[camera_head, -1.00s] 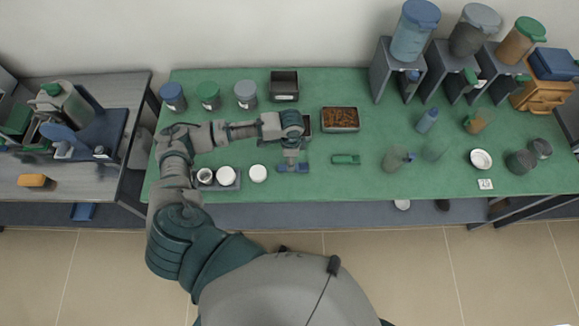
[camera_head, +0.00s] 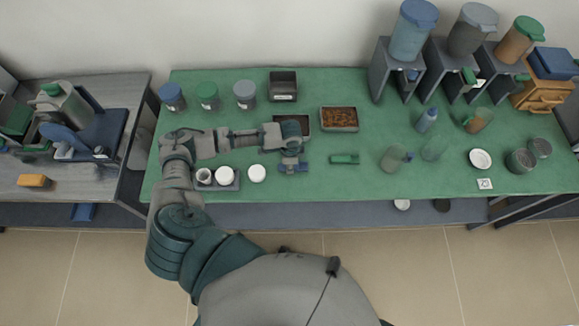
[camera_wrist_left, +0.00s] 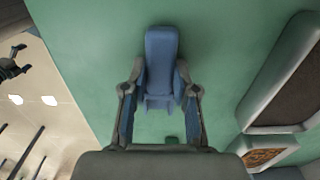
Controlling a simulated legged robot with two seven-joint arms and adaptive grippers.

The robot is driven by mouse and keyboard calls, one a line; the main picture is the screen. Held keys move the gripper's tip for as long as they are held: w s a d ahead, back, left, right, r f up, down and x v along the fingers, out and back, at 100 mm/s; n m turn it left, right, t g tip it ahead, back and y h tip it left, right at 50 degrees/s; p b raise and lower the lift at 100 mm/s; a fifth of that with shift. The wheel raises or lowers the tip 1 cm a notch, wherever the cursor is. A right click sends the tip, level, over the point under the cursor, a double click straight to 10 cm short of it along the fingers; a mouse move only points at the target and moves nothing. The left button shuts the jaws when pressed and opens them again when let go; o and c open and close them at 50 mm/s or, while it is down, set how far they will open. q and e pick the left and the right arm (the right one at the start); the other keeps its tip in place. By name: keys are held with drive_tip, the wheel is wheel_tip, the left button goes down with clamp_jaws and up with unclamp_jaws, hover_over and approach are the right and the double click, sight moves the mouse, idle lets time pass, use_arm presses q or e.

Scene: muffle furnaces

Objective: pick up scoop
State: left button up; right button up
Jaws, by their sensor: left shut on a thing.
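A small blue scoop (camera_head: 300,168) lies at the front middle of the green table; it also shows in the left wrist view (camera_wrist_left: 161,55). My left gripper (camera_wrist_left: 160,92) is shut on it, with one finger on each side. In the head view my left gripper (camera_head: 291,160) is low over the table and hides part of the scoop. A similar green scoop (camera_head: 344,158) lies to the right, apart from the gripper. My right gripper is not in view.
Behind the gripper stand a tray of brown bits (camera_head: 340,119) and a dark tray (camera_head: 296,122), partly hidden by my arm. White cups (camera_head: 223,176) stand to the left. Glass vessels (camera_head: 393,158) stand to the right. The table's front edge is close.

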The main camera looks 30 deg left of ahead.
use_arm(q)
drive_tip(key=shift+d+r, duration=0.15)
drive_tip(key=shift+d, duration=0.15)
drive_tip(key=shift+r, duration=0.55)
drive_tip(key=shift+w+a+r, duration=0.1)
drive_tip(key=shift+a+r, duration=0.05)
drive_tip(key=shift+r, duration=0.4)
drive_tip(key=shift+a+r, duration=0.1)
drive_tip(key=shift+r, duration=0.45)
drive_tip(key=d, duration=0.8)
drive_tip(key=shift+w+r, duration=0.1)
drive_tip(key=shift+r, duration=0.25)
drive_tip(key=d, duration=0.7)
drive_tip(key=shift+w+d+r+b, duration=0.1)
drive_tip(key=shift+d+r+b, duration=0.2)
drive_tip(key=shift+r+b, duration=0.1)
drive_tip(key=shift+d, duration=0.35)
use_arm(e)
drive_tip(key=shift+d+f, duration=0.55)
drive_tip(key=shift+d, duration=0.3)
use_arm(q)
drive_tip(key=shift+a, duration=0.2)
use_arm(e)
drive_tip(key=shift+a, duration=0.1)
